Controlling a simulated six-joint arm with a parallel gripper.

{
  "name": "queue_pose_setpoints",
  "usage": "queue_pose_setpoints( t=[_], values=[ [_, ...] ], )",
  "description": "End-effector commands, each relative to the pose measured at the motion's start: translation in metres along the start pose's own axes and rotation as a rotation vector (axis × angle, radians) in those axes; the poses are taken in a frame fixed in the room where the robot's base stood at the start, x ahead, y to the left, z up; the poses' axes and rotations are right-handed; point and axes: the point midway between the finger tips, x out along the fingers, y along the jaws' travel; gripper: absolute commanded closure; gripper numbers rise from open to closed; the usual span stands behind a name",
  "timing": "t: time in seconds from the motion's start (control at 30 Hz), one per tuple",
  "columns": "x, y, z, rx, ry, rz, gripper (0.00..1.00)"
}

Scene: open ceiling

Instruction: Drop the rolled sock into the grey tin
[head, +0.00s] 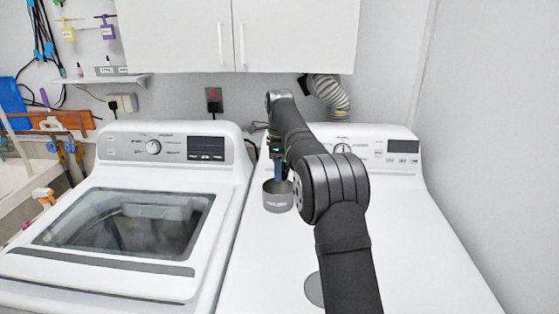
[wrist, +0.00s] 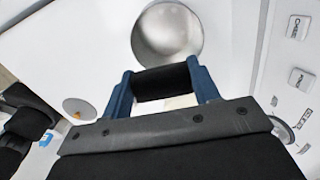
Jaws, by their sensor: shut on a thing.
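The grey tin (head: 278,203) stands upright on the white top of the right-hand machine, left of my arm. Its round open mouth (wrist: 167,32) shows at the top of the wrist view and its inside looks empty. My gripper (head: 278,174) points down over the tin in the head view. In the wrist view its blue fingers (wrist: 163,82) are shut on the black rolled sock (wrist: 161,79), which lies crosswise between them. There the tin's mouth appears beyond the sock, in line with it. The sock cannot be made out in the head view.
The right machine (head: 410,230) has a clear white top, with a grey round disc (head: 312,289) near the front. A control panel (head: 403,146) rises at its back. The left machine (head: 110,270) has a glass lid. White cabinets (head: 290,35) hang above.

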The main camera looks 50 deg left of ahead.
Motion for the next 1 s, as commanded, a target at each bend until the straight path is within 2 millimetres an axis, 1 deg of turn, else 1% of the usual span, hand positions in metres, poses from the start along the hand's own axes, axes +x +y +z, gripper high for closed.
queue_pose_setpoints(
  t=[0.1,0.37,0.4,0.47,0.5,0.53,0.83,0.93,1.0],
  values=[
    [0.005,0.000,0.000,0.000,0.000,-0.001,0.66],
    [0.006,0.000,0.000,0.000,-0.001,-0.002,0.66],
    [0.006,0.000,0.000,0.000,-0.001,-0.002,0.41],
    [0.006,0.000,0.000,0.000,0.000,-0.002,0.29],
    [0.006,0.000,0.000,0.000,0.000,-0.002,0.21],
    [0.006,0.000,0.000,0.000,-0.001,-0.002,0.19],
    [0.004,0.000,0.000,0.000,-0.001,-0.002,0.19],
    [-0.005,0.000,0.000,0.000,-0.001,-0.002,0.19],
    [-0.016,-0.001,0.000,0.000,-0.001,-0.004,0.19]
  ],
)
